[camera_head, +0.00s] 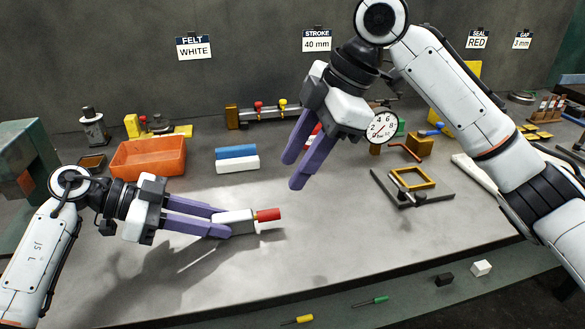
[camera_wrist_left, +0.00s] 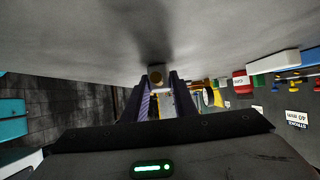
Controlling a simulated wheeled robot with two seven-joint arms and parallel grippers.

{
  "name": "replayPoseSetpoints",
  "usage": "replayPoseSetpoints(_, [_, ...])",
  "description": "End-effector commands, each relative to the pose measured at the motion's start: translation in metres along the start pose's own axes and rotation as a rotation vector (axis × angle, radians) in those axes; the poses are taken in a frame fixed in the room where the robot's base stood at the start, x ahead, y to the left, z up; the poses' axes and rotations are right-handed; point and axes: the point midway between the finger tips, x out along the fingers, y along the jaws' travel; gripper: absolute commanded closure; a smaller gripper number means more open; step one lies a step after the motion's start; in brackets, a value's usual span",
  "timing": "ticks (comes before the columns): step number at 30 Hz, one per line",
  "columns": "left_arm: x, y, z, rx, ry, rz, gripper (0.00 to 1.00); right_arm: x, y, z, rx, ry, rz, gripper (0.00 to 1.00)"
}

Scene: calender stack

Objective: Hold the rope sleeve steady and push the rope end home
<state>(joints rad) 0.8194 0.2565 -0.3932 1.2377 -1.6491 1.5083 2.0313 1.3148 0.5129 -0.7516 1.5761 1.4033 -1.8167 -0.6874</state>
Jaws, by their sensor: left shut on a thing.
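My left gripper (camera_head: 224,221) is shut on a pale grey block-like piece, probably the rope sleeve (camera_head: 236,217), low over the front middle of the table. A red cylinder (camera_head: 268,214) sticks out of its right end; I cannot tell if this is the rope end or how deep it sits. In the left wrist view a round brownish end (camera_wrist_left: 156,76) shows between the tips of the left gripper (camera_wrist_left: 160,92). My right gripper (camera_head: 294,171) is open and empty, raised above the table, its fingers pointing down-left, up and right of the red cylinder.
An orange bin (camera_head: 149,158), a blue block (camera_head: 236,151) and a white block (camera_head: 238,163) stand behind my left gripper. A dial gauge (camera_head: 382,127) and a plate with a yellow frame (camera_head: 412,185) are at right. The front middle of the table (camera_head: 340,235) is clear.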

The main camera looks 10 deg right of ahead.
Motion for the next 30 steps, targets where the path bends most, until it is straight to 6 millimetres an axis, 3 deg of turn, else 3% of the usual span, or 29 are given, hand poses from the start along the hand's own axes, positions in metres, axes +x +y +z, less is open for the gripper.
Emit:
replayPoseSetpoints(7, [0.0,0.0,-0.001,0.001,0.001,-0.001,0.88,0.0,0.0,0.0,0.0,0.0,0.0,0.63])
replayPoseSetpoints(8, [0.0,0.0,-0.001,0.001,0.001,-0.001,0.73,0.0,0.0,0.0,0.0,0.0,0.0,0.63])
replayPoseSetpoints(12, [0.0,0.0,-0.001,0.001,0.001,-0.001,0.53,0.0,0.0,0.0,0.0,0.0,0.0,0.63])
replayPoseSetpoints(23, [-0.006,-0.001,0.0,0.001,-0.001,-0.002,0.53,0.0,0.0,0.0,0.0,0.0,0.0,0.63])
replayPoseSetpoints(30, [-0.051,-0.001,0.001,0.001,-0.004,-0.005,0.53,0.0,0.0,0.0,0.0,0.0,0.0,0.63])
